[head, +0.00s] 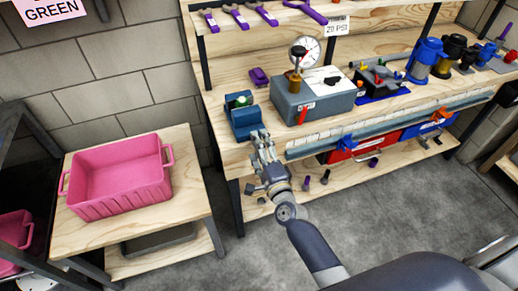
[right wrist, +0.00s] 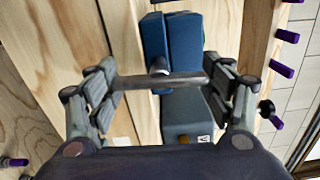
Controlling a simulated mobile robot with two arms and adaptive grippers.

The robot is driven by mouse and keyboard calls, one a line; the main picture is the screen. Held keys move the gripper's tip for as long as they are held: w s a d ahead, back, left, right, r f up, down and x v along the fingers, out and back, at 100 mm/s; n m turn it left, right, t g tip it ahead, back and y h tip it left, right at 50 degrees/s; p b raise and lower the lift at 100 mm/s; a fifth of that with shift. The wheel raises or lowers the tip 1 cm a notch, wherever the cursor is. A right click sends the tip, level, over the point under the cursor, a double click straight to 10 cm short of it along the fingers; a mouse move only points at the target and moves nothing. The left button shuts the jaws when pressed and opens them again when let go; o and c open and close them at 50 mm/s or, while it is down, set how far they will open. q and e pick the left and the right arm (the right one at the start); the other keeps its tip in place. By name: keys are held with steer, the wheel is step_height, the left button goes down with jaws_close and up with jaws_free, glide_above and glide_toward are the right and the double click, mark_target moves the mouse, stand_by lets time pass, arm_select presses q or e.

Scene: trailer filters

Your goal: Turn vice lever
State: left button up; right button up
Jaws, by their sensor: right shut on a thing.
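The blue vice (head: 240,122) stands at the left end of the wooden workbench, with a small green thing (head: 243,100) at its top. In the right wrist view the vice (right wrist: 172,42) lies straight ahead, and its grey lever bar (right wrist: 165,81) runs crosswise in front of it. My right gripper (head: 262,143) is at the front of the vice. In the right wrist view my right gripper (right wrist: 162,88) is shut on the lever, with a finger at each end of the bar. My left gripper is not in view.
A grey box with a pressure gauge (head: 306,52) stands right of the vice. A pink bin (head: 120,205) sits on a low wooden table at the left. Blue and black filter housings (head: 425,60) stand further right. Purple-handled tools hang above. The floor between has free room.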

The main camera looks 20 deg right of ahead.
steer(key=shift+m, duration=1)
steer(key=o, duration=1.1)
steer(key=shift+s+f, duration=0.1)
steer(key=s, duration=1.1)
steer(key=shift+s+d, duration=0.2)
steer(key=shift+s, duration=0.2)
